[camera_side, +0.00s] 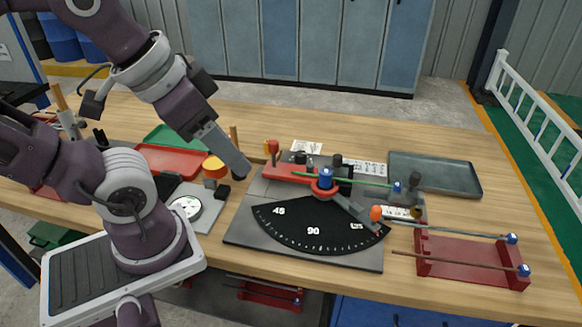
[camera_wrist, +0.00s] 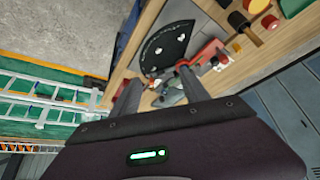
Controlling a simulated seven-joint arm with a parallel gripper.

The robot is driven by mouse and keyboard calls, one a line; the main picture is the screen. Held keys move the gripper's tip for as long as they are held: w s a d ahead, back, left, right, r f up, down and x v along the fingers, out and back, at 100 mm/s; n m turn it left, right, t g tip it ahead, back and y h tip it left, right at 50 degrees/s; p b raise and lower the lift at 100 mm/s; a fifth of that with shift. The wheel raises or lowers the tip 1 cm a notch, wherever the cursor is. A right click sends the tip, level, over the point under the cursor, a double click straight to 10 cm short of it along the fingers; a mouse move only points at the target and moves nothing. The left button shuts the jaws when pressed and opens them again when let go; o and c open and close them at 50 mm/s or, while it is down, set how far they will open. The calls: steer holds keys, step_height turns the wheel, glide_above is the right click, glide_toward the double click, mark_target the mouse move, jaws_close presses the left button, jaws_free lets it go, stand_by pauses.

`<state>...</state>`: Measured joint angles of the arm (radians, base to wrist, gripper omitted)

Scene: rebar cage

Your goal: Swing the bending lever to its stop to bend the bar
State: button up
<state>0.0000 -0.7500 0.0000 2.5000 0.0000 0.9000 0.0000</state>
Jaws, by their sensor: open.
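The bending lever (camera_side: 352,208) is a grey arm with an orange knob (camera_side: 376,213) at its end. It points right and toward the front from the blue-topped pivot (camera_side: 325,181), near the right end of the black angle dial (camera_side: 313,228). A green bar (camera_side: 345,180) lies across the bender beside the pivot and looks straight. My gripper (camera_side: 238,168) is left of the bender, above the table and apart from the lever. In the wrist view my gripper (camera_wrist: 160,78) has its fingers spread, with the dial (camera_wrist: 166,45) beyond them. Contact between bar and pins is too small to tell.
A red rack (camera_side: 470,262) holding bars stands right of the bender. A grey tray (camera_side: 435,172) lies at the back right. Red (camera_side: 172,160) and green trays, a round gauge (camera_side: 187,207) and an orange-topped block (camera_side: 214,167) are to the left.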

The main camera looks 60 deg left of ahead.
steer(key=shift+w, duration=0.1)
steer(key=shift+c, duration=0.7)
steer(key=m+g, duration=0.6)
steer(key=m, duration=1.7)
glide_above(273, 142)
steer(key=f, duration=0.9)
steer(key=shift+d+f, duration=0.2)
steer(key=shift+f, duration=0.15)
steer(key=shift+m, duration=0.5)
step_height(273, 142, down, 7)
steer(key=shift+a+r, duration=0.15)
steer(key=shift+r, duration=0.05)
steer(key=shift+f, duration=0.4)
